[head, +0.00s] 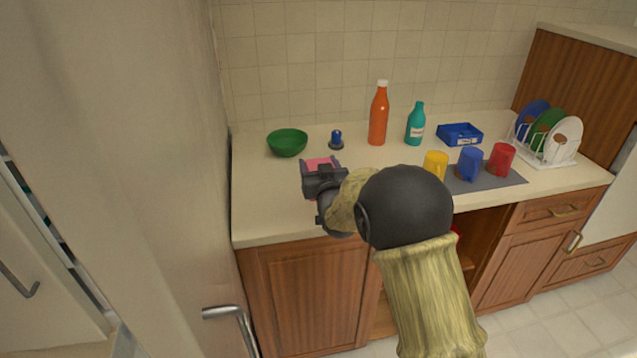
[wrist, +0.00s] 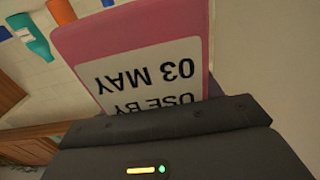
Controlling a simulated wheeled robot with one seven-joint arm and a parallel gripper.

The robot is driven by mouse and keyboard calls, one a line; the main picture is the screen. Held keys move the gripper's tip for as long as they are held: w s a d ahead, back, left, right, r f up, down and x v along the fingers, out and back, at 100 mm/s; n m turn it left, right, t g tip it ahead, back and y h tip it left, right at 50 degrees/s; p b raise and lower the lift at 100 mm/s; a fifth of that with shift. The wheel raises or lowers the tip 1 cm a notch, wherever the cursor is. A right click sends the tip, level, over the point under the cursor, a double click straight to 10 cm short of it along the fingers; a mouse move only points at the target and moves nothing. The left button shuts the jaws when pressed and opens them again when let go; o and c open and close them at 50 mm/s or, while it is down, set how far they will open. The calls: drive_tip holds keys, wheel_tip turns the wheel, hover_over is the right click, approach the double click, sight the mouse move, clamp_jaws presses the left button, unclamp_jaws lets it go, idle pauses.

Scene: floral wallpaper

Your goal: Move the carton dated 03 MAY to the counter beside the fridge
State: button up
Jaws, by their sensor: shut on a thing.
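The pink carton (wrist: 180,28) fills the middle of the wrist view. Its white label (wrist: 150,75) reads "USE BY 03 MAY", upside down in that view. My gripper (head: 318,170) is shut on the carton, and only the pink top of the carton (head: 318,163) shows past it in the head view. They are over the left part of the counter (head: 275,205), in front of the green bowl. I cannot tell whether the carton's base touches the counter. The tall pale fridge (head: 110,120) stands at the left, next to the counter.
A green bowl (head: 287,143) and a small blue-topped item (head: 337,139) stand behind my gripper. An orange bottle (head: 378,118), a teal bottle (head: 415,125), a blue tray (head: 460,134), several mugs on a grey mat (head: 505,180) and a dish rack (head: 548,160) are to the right. The counter's front left is clear.

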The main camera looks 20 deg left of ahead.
drive_tip(key=shift+r, duration=0.95)
drive_tip(key=shift+a, duration=0.1)
